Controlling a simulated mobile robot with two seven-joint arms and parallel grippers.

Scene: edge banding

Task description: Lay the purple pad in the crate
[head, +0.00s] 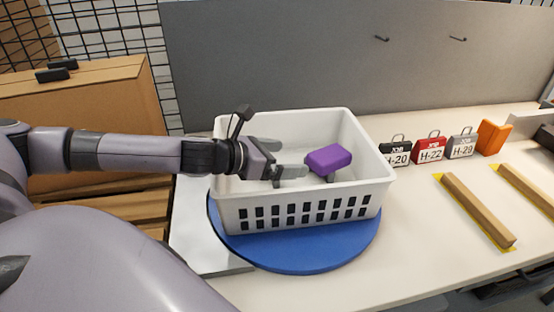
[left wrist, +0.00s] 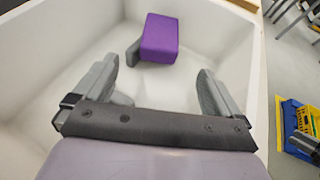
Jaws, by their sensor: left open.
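The purple pad (head: 328,158) is inside the white crate (head: 300,212), toward its right side, with a small grey piece at its underside. In the left wrist view the pad (left wrist: 160,38) lies beyond my fingertips, the grey piece at its left edge. I cannot tell whether it rests flat on the crate floor. My left gripper (head: 288,157) reaches over the crate's left wall and is open and empty, its fingers apart from the pad. The open fingers also show in the left wrist view (left wrist: 161,82).
The crate stands on a round blue disc (head: 300,262) on the pale bench. A grey panel (head: 300,60) rises behind.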

